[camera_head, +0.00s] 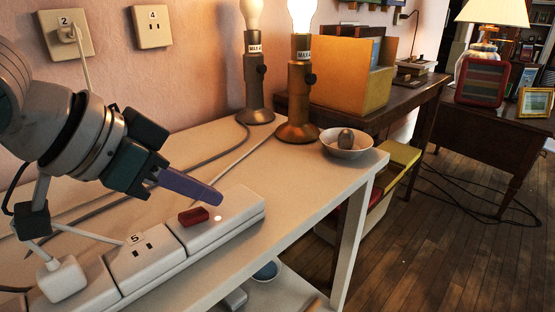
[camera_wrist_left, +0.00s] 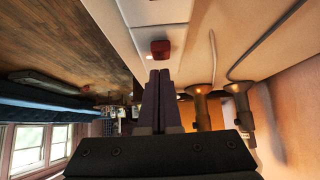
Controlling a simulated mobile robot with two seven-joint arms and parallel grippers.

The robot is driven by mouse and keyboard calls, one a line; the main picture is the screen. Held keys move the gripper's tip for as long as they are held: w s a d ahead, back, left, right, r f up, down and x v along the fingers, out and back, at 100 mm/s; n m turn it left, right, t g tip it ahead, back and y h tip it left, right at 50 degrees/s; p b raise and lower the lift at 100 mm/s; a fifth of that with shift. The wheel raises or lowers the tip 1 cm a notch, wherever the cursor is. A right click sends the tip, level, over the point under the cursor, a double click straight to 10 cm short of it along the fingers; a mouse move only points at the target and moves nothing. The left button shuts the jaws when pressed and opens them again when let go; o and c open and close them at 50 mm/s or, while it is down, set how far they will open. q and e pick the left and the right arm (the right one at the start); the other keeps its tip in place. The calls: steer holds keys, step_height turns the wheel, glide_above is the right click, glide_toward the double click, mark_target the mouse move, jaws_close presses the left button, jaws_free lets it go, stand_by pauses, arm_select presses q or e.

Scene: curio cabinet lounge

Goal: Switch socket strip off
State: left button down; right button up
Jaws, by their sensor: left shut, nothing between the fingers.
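The white socket strip (camera_head: 239,208) lies along the front of the white table. Its red rocker switch (camera_head: 193,215) is near the right end, with a small bright light spot (camera_head: 217,218) beside it. The switch also shows in the left wrist view (camera_wrist_left: 160,49), just ahead of my fingertips. My left gripper (camera_head: 218,199) is shut and empty, its purple fingers together just above the strip near the switch; I cannot tell whether they touch it. A white plug (camera_head: 61,279) sits in the strip, left of an empty socket marked 5 (camera_head: 141,252). My right gripper is not in view.
A lamp with a glowing bulb (camera_head: 299,92) and another lamp (camera_head: 256,85) stand at the back of the table. A white bowl (camera_head: 344,151) holding an egg-shaped object is at the right corner. Wall sockets (camera_head: 151,27) are behind. Cables cross the tabletop.

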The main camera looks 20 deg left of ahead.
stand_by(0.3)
arm_select(q)
steer(key=r+p, duration=0.1)
steer(key=p, duration=0.1)
steer(key=r+p, duration=0.4)
steer(key=shift+w+d+r+p, duration=0.15)
steer(key=shift+w+p, duration=0.25)
steer(key=p+v, duration=0.2)
steer(key=v, duration=0.6)
steer(key=shift+r, duration=0.6)
steer(key=shift+p, duration=0.3)
